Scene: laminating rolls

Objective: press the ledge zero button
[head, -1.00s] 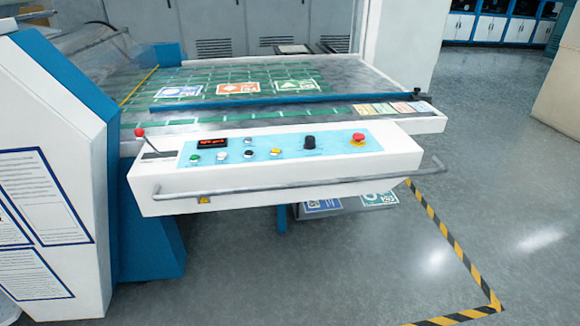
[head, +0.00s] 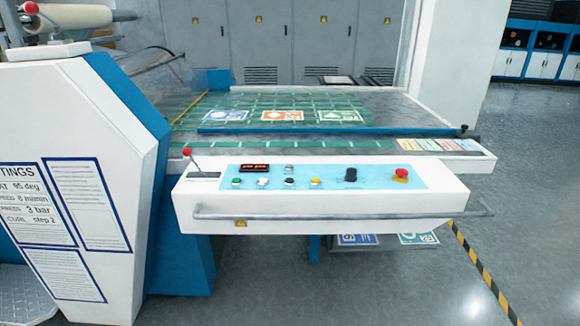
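The control ledge (head: 330,212) is a white box with a light blue panel, in the middle of the head view. A black knob (head: 351,175) and a red mushroom button (head: 401,174) sit further right. Labels are too small to read, so I cannot tell which is the zero button. Neither gripper is in view.
A metal rail (head: 340,214) runs along the ledge's front. A red-tipped lever (head: 187,153) stands at its left end. A white and blue machine housing (head: 75,130) fills the left. Behind lies a green-gridded table (head: 300,103) with printed sheets. Floor at the right is clear.

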